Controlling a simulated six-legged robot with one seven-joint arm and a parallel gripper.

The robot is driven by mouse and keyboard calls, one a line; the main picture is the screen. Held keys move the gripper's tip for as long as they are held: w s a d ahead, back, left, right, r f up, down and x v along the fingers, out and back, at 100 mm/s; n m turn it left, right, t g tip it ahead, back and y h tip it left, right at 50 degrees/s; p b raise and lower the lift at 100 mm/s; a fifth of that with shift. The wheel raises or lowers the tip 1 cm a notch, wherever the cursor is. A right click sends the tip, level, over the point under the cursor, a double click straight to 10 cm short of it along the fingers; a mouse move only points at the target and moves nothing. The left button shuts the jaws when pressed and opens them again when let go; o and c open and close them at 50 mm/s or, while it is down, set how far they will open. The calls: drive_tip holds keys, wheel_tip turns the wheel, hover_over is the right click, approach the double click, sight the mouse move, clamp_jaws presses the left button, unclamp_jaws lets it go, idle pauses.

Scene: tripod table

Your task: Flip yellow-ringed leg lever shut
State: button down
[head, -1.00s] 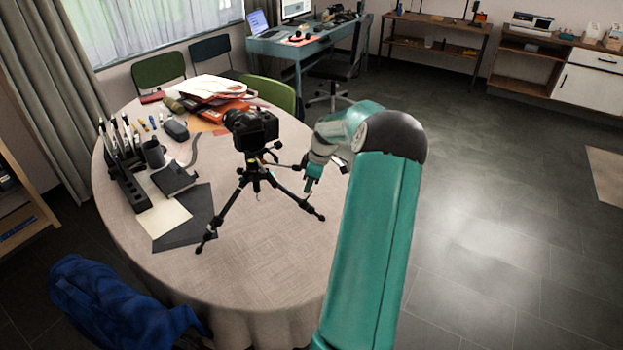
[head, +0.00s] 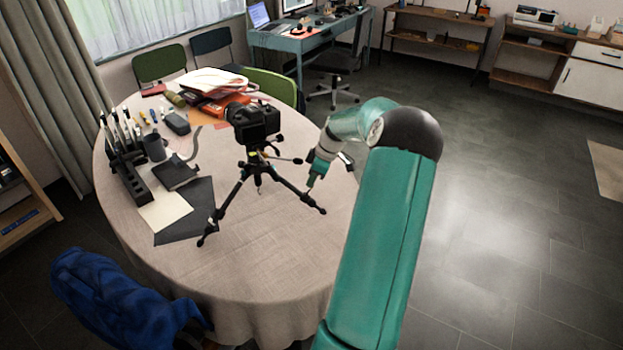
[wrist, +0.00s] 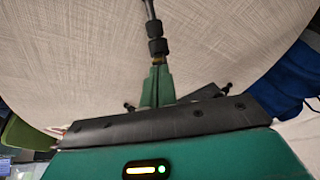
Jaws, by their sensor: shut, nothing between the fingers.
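A black tripod (head: 231,207) with a black camera (head: 254,122) on top stands upright on the round table (head: 265,255). My gripper (head: 311,184) is at the tripod's right-hand leg (head: 297,192), a little above that leg's foot. In the wrist view, the green fingers of my gripper (wrist: 157,72) are together. A dark leg with thick black collars (wrist: 157,46) runs up from just beyond the fingertips. A small yellow-brown band (wrist: 158,61) shows right at the tips. I cannot tell whether the tips touch it. The lever's position is not clear.
Pens in a black holder (head: 130,178), a dark grey mug (head: 155,150) and a dark sheet (head: 190,222) lie left of the tripod. Books and papers (head: 217,85) are behind it. A chair with blue cloth (head: 115,300) stands at front left. The front tabletop is clear.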

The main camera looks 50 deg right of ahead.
drive_tip(key=shift+s+d+t, duration=0.1)
drive_tip(key=shift+s+t, duration=0.1)
drive_tip(key=shift+t, duration=0.1)
drive_tip(key=shift+s+d+f+t+y, duration=0.25)
drive_tip(key=shift+s+f+t+y, duration=0.1)
drive_tip(key=shift+s+f+t, duration=0.3)
drive_tip(key=shift+s+d+f+t+y, duration=0.3)
drive_tip(key=shift+s+f+t, duration=0.25)
drive_tip(key=shift+t, duration=0.2)
drive_tip(key=shift+s+d+f+t+y, duration=0.2)
drive_tip(key=shift+s+f+t+y, duration=0.15)
drive_tip(key=shift+s+f+t, duration=0.4)
drive_tip(key=shift+f+t, duration=0.15)
drive_tip(key=shift+t, duration=0.1)
drive_tip(key=shift+s+d+f+t+y, duration=0.2)
drive_tip(key=shift+f+t+y, duration=0.3)
drive_tip(key=shift+t, duration=0.4)
drive_tip(key=shift+a+f+t+y, duration=0.1)
drive_tip(key=shift+f+t+y, duration=0.3)
drive_tip(key=shift+t, duration=0.4)
drive_tip(key=shift+w, duration=0.1)
drive_tip(key=shift+s+d+f, duration=0.1)
drive_tip(key=shift+s+d, duration=0.05)
drive_tip(key=shift+s, duration=0.25)
drive_tip(key=shift+s+d+f, duration=0.1)
drive_tip(key=shift+s+d, duration=0.05)
drive_tip(key=shift+s, duration=0.25)
